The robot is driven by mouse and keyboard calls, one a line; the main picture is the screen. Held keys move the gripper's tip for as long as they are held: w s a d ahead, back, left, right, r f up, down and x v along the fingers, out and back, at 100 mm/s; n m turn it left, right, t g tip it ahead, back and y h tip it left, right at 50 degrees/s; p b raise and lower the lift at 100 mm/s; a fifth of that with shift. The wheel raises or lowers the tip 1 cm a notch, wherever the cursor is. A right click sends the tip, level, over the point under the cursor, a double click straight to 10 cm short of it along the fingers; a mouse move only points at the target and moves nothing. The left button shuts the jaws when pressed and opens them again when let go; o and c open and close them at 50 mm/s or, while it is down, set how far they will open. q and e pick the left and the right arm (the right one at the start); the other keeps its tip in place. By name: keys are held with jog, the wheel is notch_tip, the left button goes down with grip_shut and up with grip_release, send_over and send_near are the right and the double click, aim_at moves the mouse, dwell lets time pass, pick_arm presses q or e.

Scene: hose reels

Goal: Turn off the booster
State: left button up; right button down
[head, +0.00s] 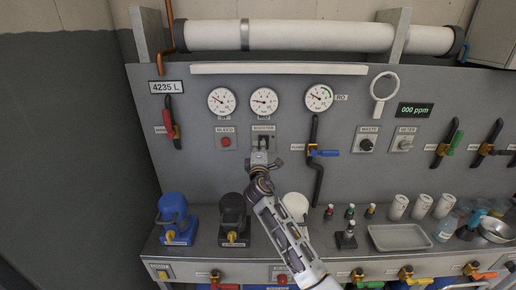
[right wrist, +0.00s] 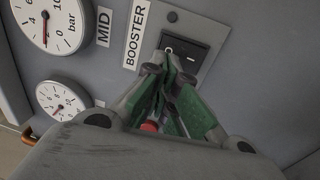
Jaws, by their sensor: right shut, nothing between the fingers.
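The booster switch is a black rocker (head: 264,142) on the grey panel, below the middle gauge. In the right wrist view the rocker (right wrist: 200,50) sits beside its white BOOSTER label (right wrist: 137,38), with a small white mark on its near end. My right gripper (head: 262,158) is shut and empty, right at the switch's lower edge. In the right wrist view its closed green-padded fingers (right wrist: 178,65) overlap part of the rocker. I cannot tell whether they touch it, or which way it is tipped. My left gripper is not in view.
A red BLEED button (head: 226,142) is left of the switch. Gauges (head: 264,101) are above it, and a blue-handled valve (head: 324,153) is to the right. Blue (head: 174,215) and black (head: 233,216) pump-like units, vials and a tray (head: 400,237) stand on the bench below.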

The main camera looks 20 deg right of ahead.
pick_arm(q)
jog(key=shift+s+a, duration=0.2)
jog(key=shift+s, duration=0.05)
pick_arm(e)
jog(key=shift+s+a+r, duration=0.1)
jog(key=shift+s+a, duration=0.05)
jog(key=shift+s, duration=0.3)
jog(key=shift+s+a+r, duration=0.1)
jog(key=shift+s+a, duration=0.05)
jog(key=shift+s, duration=0.3)
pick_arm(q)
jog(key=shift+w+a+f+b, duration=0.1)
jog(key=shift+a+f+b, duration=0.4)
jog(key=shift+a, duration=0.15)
pick_arm(e)
jog(key=r+v, duration=0.2)
jog(key=v, duration=0.7)
jog(key=shift+r, duration=0.15)
